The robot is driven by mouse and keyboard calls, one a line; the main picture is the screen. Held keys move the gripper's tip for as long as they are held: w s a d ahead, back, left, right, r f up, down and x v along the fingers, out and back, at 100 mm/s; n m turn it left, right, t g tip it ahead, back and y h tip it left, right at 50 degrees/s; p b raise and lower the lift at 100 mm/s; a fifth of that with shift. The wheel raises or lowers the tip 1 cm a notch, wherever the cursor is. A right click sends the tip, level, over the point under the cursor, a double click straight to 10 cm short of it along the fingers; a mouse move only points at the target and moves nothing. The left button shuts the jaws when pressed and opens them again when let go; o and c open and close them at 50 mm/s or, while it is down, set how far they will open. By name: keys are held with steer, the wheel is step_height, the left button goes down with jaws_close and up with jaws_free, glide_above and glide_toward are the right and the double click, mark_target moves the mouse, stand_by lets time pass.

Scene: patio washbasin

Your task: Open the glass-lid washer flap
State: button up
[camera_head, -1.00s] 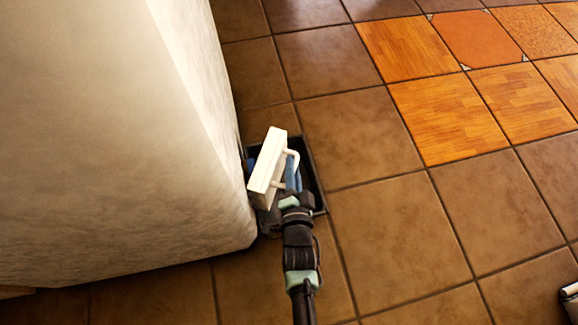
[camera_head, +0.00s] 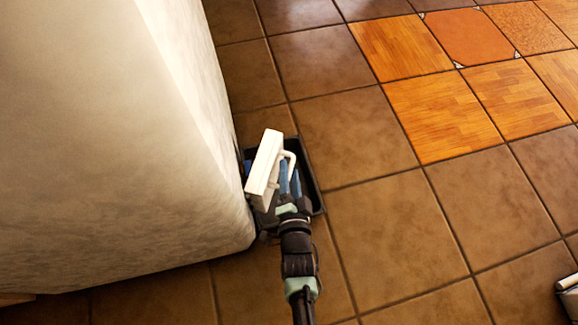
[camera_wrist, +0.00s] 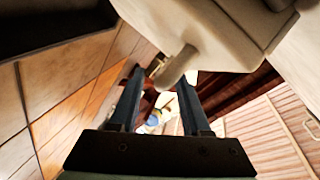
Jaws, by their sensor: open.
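A white slab-like panel (camera_head: 264,163) with a bar handle (camera_head: 290,157) stands tilted beside the pale wall. It appears to be the flap; no glass shows on the side I see. My gripper (camera_head: 290,176) is at the handle side of the panel, its blue fingers just below the handle. In the wrist view the fingers of my gripper (camera_wrist: 160,80) are apart, and the white handle (camera_wrist: 178,66) reaches down toward the gap near the tips. I cannot tell whether they touch. The washer body is mostly hidden behind the panel and my arm.
A dark tray-like base (camera_head: 314,188) lies on the floor under the panel. The pale wall (camera_head: 110,140) closes off the left side. Brown floor tiles (camera_head: 385,230) are clear to the right. A pale object (camera_head: 568,292) shows at the lower right edge.

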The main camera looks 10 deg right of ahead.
steer(key=p+v, duration=0.5)
steer(key=v, duration=0.6)
steer(key=shift+s, duration=0.3)
